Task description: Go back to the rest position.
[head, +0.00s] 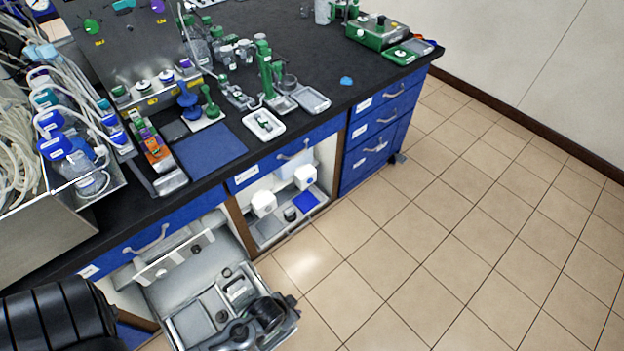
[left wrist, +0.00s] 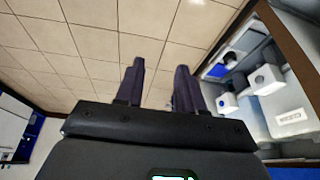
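My left gripper (left wrist: 160,68) shows in the left wrist view. Its two dark fingers stand apart with nothing between them, and tiled floor shows behind. The open cabinet bay with white containers lies to the right of the fingers in that view, apart from them. In the head view, a dark ribbed part, apparently of my left arm, fills the lower left corner; I cannot clearly make out the left gripper there. My right gripper is in neither view.
The black bench (head: 345,120) carries green fixtures, a white tray (head: 263,124) and a blue mat (head: 208,148). A grey open case or drawer (head: 185,325) juts out at lower left, with dark equipment on it. White containers (head: 305,178) stand in the bay. The tiled floor (head: 450,220) is clear.

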